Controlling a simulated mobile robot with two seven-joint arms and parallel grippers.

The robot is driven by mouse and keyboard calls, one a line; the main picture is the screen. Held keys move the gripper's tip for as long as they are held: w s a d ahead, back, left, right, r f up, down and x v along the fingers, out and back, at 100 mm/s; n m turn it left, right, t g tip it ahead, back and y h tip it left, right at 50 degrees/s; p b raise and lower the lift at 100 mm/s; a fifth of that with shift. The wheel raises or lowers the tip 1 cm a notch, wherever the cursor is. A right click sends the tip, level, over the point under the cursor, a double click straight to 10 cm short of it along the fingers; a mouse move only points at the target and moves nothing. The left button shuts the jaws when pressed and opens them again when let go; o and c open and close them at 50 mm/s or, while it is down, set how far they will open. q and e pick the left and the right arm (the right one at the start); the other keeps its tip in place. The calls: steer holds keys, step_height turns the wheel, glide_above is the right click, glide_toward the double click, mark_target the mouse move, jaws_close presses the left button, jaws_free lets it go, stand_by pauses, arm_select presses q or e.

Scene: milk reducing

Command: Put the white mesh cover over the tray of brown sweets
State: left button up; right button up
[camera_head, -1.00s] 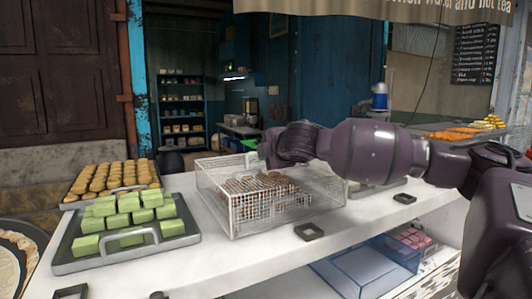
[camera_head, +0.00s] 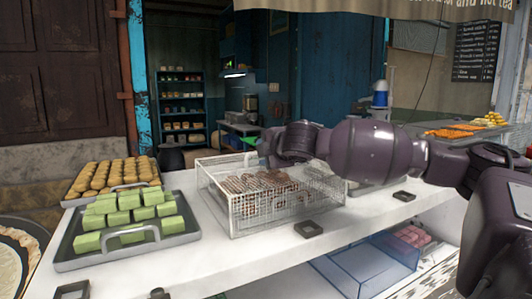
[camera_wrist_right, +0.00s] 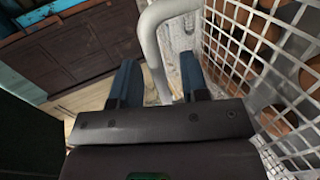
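The white mesh cover (camera_head: 215,205) stands on the white counter around the brown sweets (camera_head: 262,185), which show through its mesh. The sweets' tray is mostly hidden by the mesh. My right arm reaches in from the right behind the cover, and its gripper is hidden in the head view. In the right wrist view my right gripper (camera_wrist_right: 158,82) has its two blue fingers apart. A pale curved handle (camera_wrist_right: 152,40) passes between them, with gaps visible on both sides. The cover's mesh (camera_wrist_right: 250,60) with brown sweets behind it is close on the right. My left gripper is not in view.
A tray of green sweets (camera_head: 128,215) and a tray of golden-brown sweets (camera_head: 112,176) stand left of the cover. A small dark square frame (camera_head: 308,229) lies before the cover.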

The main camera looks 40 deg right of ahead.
steer(key=shift+s+a+r+p, duration=0.1)
steer(key=shift+s+r+p, duration=0.1)
steer(key=shift+s+p, duration=0.2)
steer(key=p+v, duration=0.2)
steer(key=v, duration=0.1)
steer(key=shift+s+r, duration=0.2)
steer(key=shift+s, duration=0.05)
steer(key=shift+s+a+r+p, duration=0.1)
steer(key=shift+s+a+p, duration=0.05)
steer(key=shift+s+p, duration=0.15)
steer(key=shift+s+a+r+p, duration=0.15)
steer(key=shift+s+p, duration=0.05)
steer(key=shift+s, duration=0.15)
steer(key=shift+p+v, duration=0.55)
steer(key=shift+v, duration=0.3)
steer(key=shift+p+v, duration=0.9)
steer(key=shift+v, duration=0.35)
steer(key=shift+s+a, duration=0.15)
steer(key=shift+s, duration=0.15)
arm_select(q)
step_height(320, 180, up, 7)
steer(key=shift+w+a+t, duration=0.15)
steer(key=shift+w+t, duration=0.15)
arm_select(e)
steer(key=shift+f, duration=0.1)
